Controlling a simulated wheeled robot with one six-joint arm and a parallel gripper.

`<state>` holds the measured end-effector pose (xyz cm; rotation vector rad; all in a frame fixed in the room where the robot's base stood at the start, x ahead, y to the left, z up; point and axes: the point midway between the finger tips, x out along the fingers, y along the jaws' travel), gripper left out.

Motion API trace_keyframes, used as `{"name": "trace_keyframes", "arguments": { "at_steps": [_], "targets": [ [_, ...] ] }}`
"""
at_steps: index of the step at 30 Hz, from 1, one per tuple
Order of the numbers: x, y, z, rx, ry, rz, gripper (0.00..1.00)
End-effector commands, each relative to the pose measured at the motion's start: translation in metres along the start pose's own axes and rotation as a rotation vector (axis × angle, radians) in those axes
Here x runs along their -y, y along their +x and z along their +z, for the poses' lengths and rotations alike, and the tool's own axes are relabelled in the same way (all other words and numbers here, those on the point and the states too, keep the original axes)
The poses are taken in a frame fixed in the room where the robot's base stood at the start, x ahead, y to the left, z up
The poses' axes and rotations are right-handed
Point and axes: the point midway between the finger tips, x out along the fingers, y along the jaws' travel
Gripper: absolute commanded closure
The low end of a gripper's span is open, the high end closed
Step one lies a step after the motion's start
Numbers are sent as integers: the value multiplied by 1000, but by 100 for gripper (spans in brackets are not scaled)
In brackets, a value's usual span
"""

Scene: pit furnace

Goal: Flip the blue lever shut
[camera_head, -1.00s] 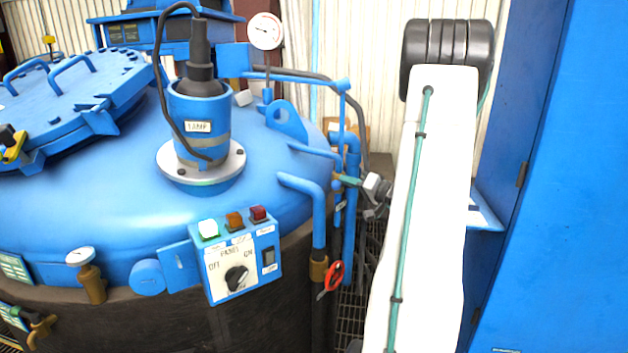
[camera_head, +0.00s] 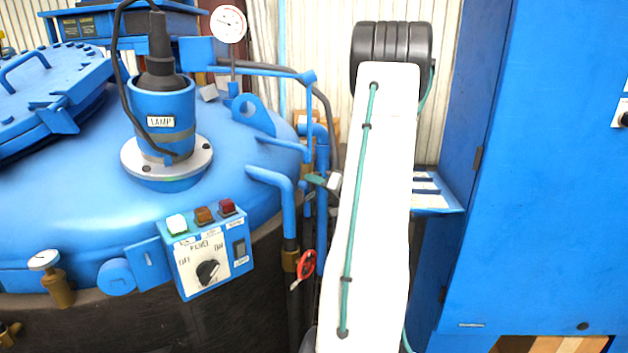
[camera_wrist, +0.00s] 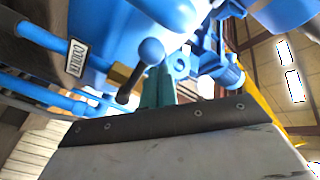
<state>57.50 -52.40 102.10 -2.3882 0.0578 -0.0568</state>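In the wrist view a lever with a round blue knob (camera_wrist: 151,51) and a dark shaft stands just beyond my gripper (camera_wrist: 158,86). The knob lies above the fingertips in the picture; I cannot tell whether they touch. The two teal fingers are side by side with hardly any gap, and nothing shows between them. In the head view my gripper (camera_head: 316,179) is beside the blue pipes right of the tank, partly behind my arm. I cannot make out the knobbed lever in the head view.
The blue tank (camera_head: 80,225) with its lamp (camera_head: 163,105) and switch box (camera_head: 207,262) fills the left. A red-handled valve (camera_head: 307,265) sits on a pipe near my arm. A tall blue cabinet (camera_head: 550,180) stands close on the right. A labelled pipe (camera_wrist: 45,38) crosses the wrist view.

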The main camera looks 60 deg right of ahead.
Motion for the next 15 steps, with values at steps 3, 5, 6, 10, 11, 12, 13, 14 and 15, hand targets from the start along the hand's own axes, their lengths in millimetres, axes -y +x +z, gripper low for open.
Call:
{"name": "trace_keyframes", "arguments": {
  "at_steps": [3, 5, 6, 10, 11, 12, 13, 14, 15],
  "targets": [
    [0, 0, 1, 2, 2, 0, 100],
    [0, 0, 1, 2, 2, 0, 100],
    [0, 0, 1, 2, 2, 0, 100],
    [6, 1, -5, 1, -1, -1, 100],
    [8, 1, -8, 1, -1, -1, 100],
    [12, 1, -12, 1, -2, -1, 100],
    [16, 2, -16, 0, -4, -1, 100],
    [20, 2, -21, 0, -4, -1, 100],
    [26, 2, -27, 0, -5, -1, 100]
  ]
}}
